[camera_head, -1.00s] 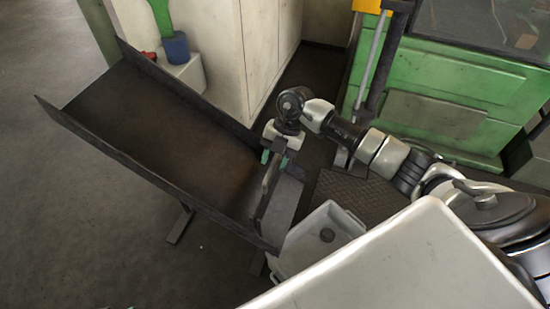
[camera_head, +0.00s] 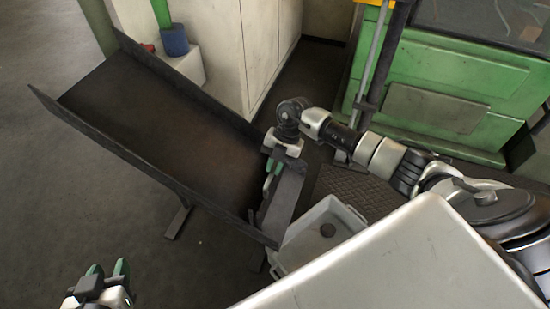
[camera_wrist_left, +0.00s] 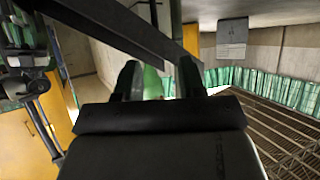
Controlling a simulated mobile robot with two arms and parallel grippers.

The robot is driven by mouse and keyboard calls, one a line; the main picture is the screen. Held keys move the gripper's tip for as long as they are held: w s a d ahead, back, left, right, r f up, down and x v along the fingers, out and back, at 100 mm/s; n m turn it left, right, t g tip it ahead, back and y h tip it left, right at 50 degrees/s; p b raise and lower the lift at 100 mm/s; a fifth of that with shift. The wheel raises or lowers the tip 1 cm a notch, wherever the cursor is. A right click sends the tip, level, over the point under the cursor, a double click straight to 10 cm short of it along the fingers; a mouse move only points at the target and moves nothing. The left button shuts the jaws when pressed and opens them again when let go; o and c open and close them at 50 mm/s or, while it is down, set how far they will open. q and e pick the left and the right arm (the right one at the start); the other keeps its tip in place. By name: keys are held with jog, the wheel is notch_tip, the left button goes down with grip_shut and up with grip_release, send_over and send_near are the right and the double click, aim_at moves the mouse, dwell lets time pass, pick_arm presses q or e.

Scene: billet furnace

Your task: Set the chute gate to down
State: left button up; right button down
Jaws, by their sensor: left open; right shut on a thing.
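The dark metal chute (camera_head: 165,125) slopes across the head view from upper left down to the centre. At its lower end is the chute gate (camera_head: 288,193), a grey plate-like part, partly hidden by my right gripper. My right gripper (camera_head: 271,176), with green fingers, is shut on the gate at that end. How far down the gate stands is hard to tell. My left gripper (camera_head: 108,268) is open and empty at the bottom left, apart from the chute. Its parted fingers (camera_wrist_left: 158,64) also show in the left wrist view.
A light grey bin (camera_head: 318,237) stands below the chute's lower end. A green machine (camera_head: 440,95) is at the upper right, and a pale cabinet (camera_head: 240,50) stands behind the chute. Floor (camera_head: 45,200) left of the chute is clear.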

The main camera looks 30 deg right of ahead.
notch_tip(320, 180, down, 2)
jog(key=shift+f+b, duration=0.15)
jog(key=shift+b, duration=0.15)
pick_arm(q)
jog(key=shift+w+d+r+t+h, duration=0.25)
jog(key=shift+w+r+t, duration=0.2)
jog(key=shift+r+t, duration=0.25)
jog(key=shift+w+d+r+t+h, duration=0.15)
jog(key=shift+w+d+r+t, duration=0.2)
jog(key=shift+r+t, duration=0.3)
pick_arm(e)
jog(key=shift+s+f, duration=0.1)
jog(key=shift+f, duration=0.15)
pick_arm(q)
jog(key=shift+a, duration=0.1)
pick_arm(e)
jog(key=c, duration=1.1)
grip_release()
jog(key=shift+f, duration=0.1)
pick_arm(q)
jog(key=shift+w, duration=0.1)
